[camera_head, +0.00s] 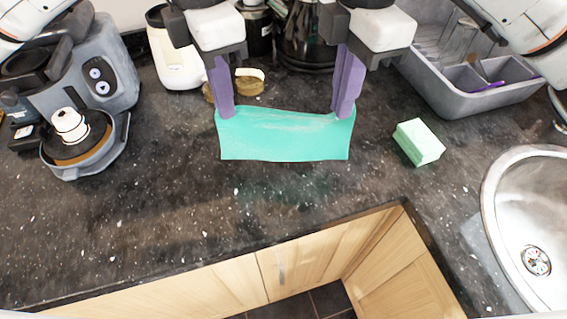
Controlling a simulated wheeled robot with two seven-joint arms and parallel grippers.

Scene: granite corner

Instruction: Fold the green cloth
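The green cloth (285,137) shows as a wide, short teal-green band in the middle of the dark granite counter. Its far edge runs between my two grippers, and its near edge is almost straight. My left gripper (226,112) has its purple fingers at the cloth's far left corner. My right gripper (344,110) has its purple fingers at the far right corner. Both point down and touch or overlap the cloth there. Their fingers look close together, and the tips are partly hidden, so the grip itself is hard to see. A faint greenish tint shows on the counter below the cloth.
A light green sponge (418,142) lies right of the cloth. A grey dish rack (470,90) and a round steel sink (528,215) are at the right. The counter in front is clear.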

